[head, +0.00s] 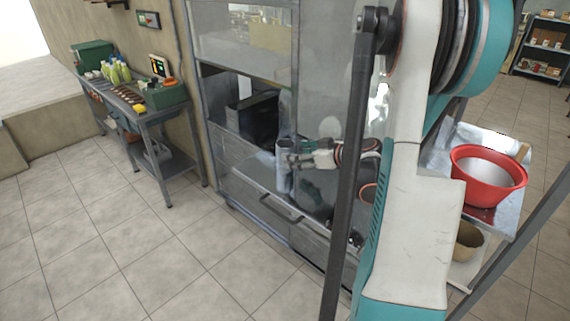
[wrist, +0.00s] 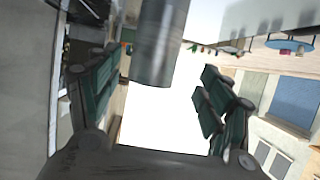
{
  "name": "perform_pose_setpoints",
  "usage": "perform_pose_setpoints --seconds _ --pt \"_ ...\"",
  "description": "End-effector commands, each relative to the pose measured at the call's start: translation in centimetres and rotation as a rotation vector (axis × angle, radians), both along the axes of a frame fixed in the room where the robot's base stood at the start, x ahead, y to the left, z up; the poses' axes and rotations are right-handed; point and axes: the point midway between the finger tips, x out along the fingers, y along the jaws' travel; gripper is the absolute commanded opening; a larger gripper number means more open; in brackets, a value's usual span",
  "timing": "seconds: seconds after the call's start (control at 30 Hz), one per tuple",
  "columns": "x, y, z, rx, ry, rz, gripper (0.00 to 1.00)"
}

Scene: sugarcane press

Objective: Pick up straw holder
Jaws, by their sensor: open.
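A grey metallic cylinder, which looks like the straw holder (head: 283,173), stands upright at the front of the steel cabinet in the head view. In the wrist view the holder (wrist: 158,42) is at the top middle, between the lines of the two fingers. My gripper (head: 296,160) is at the right of the holder in the head view, fingers pointing left towards it. In the wrist view my gripper (wrist: 158,88) is open, with a finger on each side and a clear gap between them. Whether the fingertips touch the holder I cannot tell. The far side of the holder is hidden.
The steel cabinet (head: 236,160) has a dark box (head: 256,118) inside, left of the holder. A red basin (head: 487,178) stands on a table at the right. A side table (head: 163,122) with bottles stands at the left. The tiled floor in front is clear.

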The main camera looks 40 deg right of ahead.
Motion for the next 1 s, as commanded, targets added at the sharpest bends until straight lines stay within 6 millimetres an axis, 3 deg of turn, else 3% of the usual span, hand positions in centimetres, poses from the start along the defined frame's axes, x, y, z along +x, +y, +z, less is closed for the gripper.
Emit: perform_pose_setpoints --seconds 0.37,0.67,0.9,1.0 --pt "2.5 0.1 -1.2 -0.001 0.0 0.0 0.72" --pt "6.1 0.1 -2.9 -0.001 0.0 0.003 0.72" --pt "6.4 0.1 -2.9 -0.001 0.0 -0.001 0.72" --pt "6.4 0.1 -2.8 -0.001 0.0 0.0 0.52"
